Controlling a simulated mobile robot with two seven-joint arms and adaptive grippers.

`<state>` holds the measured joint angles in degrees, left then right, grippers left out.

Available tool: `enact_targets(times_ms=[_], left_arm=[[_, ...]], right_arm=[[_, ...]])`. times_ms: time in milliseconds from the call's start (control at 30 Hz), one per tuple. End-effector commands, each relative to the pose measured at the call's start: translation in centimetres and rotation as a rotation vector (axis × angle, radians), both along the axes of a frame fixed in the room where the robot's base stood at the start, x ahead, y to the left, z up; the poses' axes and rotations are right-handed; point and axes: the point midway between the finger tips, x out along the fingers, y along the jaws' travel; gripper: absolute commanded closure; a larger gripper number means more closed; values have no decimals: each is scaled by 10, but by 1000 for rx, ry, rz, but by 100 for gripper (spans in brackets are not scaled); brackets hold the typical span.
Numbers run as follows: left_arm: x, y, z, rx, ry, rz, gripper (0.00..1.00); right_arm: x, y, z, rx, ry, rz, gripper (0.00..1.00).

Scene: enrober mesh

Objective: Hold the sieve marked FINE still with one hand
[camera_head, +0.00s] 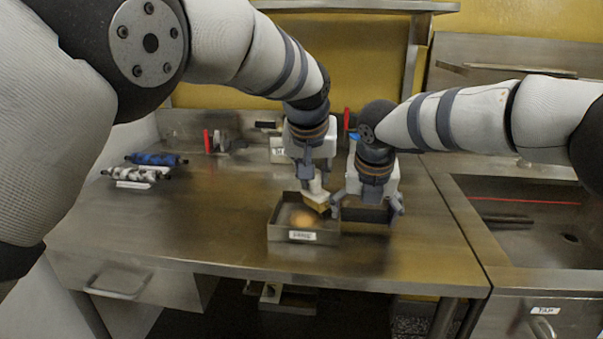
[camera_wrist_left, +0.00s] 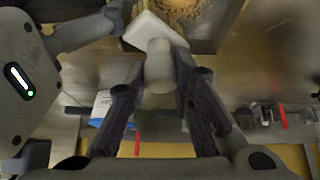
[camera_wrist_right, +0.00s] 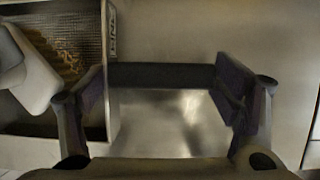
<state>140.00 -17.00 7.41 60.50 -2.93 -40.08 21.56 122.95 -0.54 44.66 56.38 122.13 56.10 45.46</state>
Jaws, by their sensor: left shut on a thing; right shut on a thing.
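The sieve (camera_head: 276,231) is a square metal box on the steel table, its front label blurred here. In the right wrist view its mesh (camera_wrist_right: 75,25) bears tan crumbs, and a label on its wall appears to read FINE. My right gripper (camera_head: 367,208) is shut on a dark bar (camera_wrist_right: 160,75) at the sieve's right wall. The bar spans between its fingers, which also show in the right wrist view (camera_wrist_right: 165,95).
Blue and grey rollers (camera_head: 155,159) lie at the table's left. Red-handled fittings (camera_head: 213,141) stand at the back, with a small labelled block (camera_head: 279,150). A sink (camera_head: 530,235) is on the right. The table's front left is clear.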

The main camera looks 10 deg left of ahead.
Motion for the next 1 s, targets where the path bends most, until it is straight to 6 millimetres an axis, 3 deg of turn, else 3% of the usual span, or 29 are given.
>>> enact_targets(times_ms=[133, 367, 1000], left_arm=[[-1, -17, 1, -8, 1, -2, 100], [-2, -22, 1, -15, 6, -3, 100], [0, 33, 5, -9, 2, 1, 100]], right_arm=[[0, 2, 0, 3, -1, 2, 47], [-1, 6, 0, 10, 0, 8, 47], [0, 3, 1, 5, -2, 3, 47]])
